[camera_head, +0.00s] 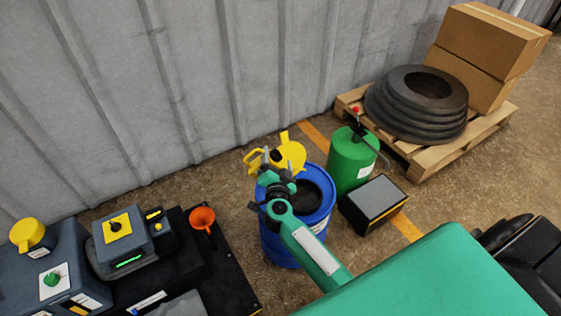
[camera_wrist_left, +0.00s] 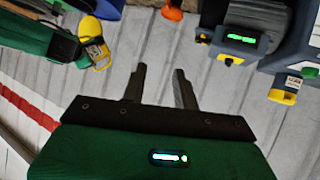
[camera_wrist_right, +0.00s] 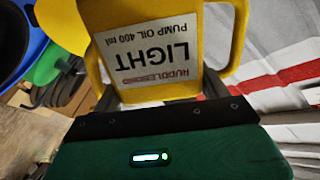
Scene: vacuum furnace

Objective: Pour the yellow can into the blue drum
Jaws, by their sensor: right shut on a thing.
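The yellow can (camera_head: 290,154) is in my right gripper (camera_head: 272,178), over the far left part of the blue drum (camera_head: 318,222). My right gripper is shut on the can; in the right wrist view the can's labelled side (camera_wrist_right: 150,55) fills the space between the fingers. Its tilt is hard to judge, and no stream of oil shows. The drum stands on the floor with a dark round opening in its top, partly hidden by my right arm. My left gripper (camera_wrist_left: 158,88) is open and empty, apart from the can (camera_wrist_left: 90,30).
A green canister (camera_head: 352,160) and a dark box (camera_head: 374,206) stand right of the drum. An orange funnel (camera_head: 202,217) and grey machine units (camera_head: 122,238) are at left. A pallet (camera_head: 480,140) with black rings and cartons is at back right. The grey wall (camera_head: 180,80) rises behind.

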